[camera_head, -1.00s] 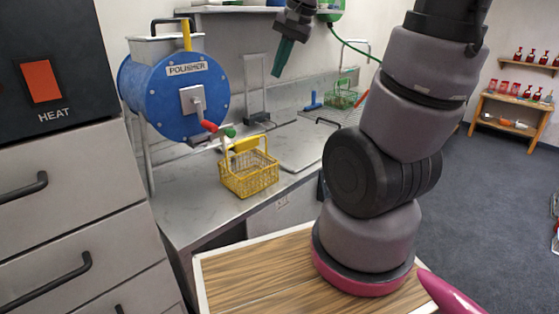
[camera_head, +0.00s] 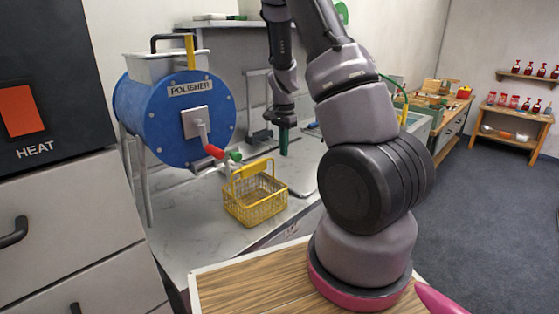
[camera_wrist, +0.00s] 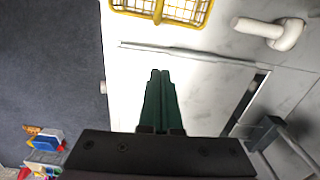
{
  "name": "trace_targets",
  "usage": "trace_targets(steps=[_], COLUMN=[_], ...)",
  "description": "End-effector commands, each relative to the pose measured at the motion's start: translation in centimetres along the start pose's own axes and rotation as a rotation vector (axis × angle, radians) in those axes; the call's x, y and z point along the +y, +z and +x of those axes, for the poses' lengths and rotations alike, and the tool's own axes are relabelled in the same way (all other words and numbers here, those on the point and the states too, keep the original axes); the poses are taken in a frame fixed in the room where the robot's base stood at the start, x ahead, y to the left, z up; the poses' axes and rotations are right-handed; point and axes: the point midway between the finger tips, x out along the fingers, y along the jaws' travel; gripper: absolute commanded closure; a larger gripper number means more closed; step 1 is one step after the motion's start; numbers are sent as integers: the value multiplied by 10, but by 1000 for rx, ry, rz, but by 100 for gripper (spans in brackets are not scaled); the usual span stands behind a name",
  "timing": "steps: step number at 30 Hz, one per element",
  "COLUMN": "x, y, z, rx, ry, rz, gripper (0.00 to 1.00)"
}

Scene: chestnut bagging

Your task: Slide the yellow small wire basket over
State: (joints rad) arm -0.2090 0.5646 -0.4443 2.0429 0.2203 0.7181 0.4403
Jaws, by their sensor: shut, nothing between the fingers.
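The yellow small wire basket (camera_head: 256,201) stands upright on the grey counter, in front of the blue polisher, with its handle raised. Part of it also shows at the top edge of the wrist view (camera_wrist: 170,8). My gripper (camera_head: 284,152) points down over the counter, to the right of and behind the basket, apart from it. In the wrist view my gripper's green fingers (camera_wrist: 160,75) are pressed together with nothing between them, and the basket lies beyond their tips.
The blue polisher (camera_head: 176,118) with a red-handled crank (camera_head: 213,151) stands left of and behind the basket. A flat panel with a bar handle (camera_wrist: 190,52) lies under my gripper. A wooden-topped surface (camera_head: 245,285) is in front. The counter (camera_head: 185,225) is bare left of the basket.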

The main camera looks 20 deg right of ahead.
Motion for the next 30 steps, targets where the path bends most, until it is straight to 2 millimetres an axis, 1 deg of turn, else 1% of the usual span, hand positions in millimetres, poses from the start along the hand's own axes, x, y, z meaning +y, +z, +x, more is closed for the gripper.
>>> trace_targets(steps=[13,15,18,21,25,30], x=[2,0,0,0,0,0], y=[0,14,28,36,40,41], z=[91,89,88,88,88,88], rx=[-3,-2,-1,-1,-1,-1], ry=[3,0,-1,-1,-1,-1], rz=[2,-5,-3,-2,-2,-1], gripper=[100,100,100,100,100,100])
